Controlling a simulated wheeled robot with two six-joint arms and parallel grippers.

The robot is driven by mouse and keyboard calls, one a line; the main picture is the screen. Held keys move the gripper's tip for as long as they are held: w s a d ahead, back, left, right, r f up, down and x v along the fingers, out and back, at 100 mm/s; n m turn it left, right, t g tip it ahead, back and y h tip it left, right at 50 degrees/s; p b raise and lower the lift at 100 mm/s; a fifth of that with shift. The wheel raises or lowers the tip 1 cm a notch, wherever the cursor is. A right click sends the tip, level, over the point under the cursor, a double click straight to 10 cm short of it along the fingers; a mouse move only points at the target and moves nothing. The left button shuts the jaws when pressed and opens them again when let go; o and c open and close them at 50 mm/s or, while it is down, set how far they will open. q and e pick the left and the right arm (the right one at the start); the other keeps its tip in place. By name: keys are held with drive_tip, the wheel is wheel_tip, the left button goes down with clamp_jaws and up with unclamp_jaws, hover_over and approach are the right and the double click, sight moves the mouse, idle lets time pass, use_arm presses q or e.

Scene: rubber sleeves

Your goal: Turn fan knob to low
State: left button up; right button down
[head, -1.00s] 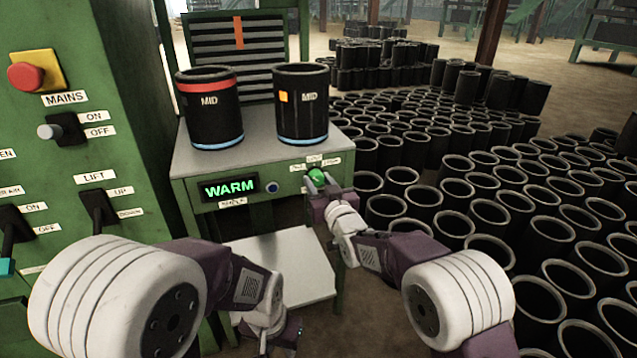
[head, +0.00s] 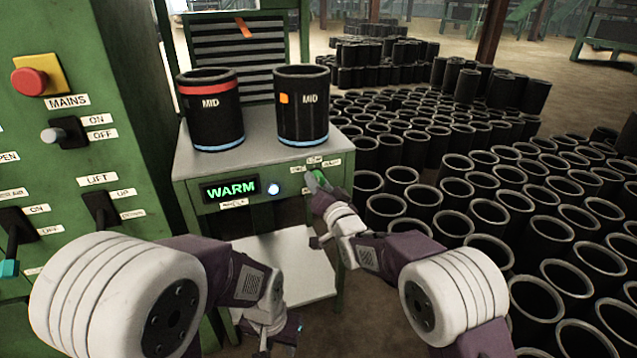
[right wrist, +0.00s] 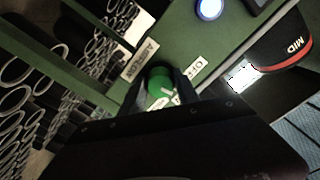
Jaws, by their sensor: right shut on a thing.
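The green knob (head: 320,176) is on the front panel of the green bench, below small labels. My right gripper (head: 317,183) is shut on it. In the right wrist view the green knob (right wrist: 158,82) sits between the dark fingers, with a label that seems to read OFF to its right. I cannot tell for certain which label the knob points at. My left gripper (head: 287,332) is low in front of the bench, away from the knob, and its jaws are too unclear to read. An orange streamer (head: 242,27) slants on the slatted grille (head: 215,50) behind the bench.
Two black sleeves marked MID (head: 211,125) (head: 302,120) stand on the bench top (head: 255,157). A display (head: 230,188) reads WARM beside a lit lamp (head: 273,189). A green switch cabinet (head: 60,170) stands left. Many black sleeves (head: 460,190) fill the floor at right.

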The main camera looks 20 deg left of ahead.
drive_tip(key=shift+m, duration=0.6)
drive_tip(key=c, duration=0.9)
unclamp_jaws()
drive_tip(key=v, duration=0.9)
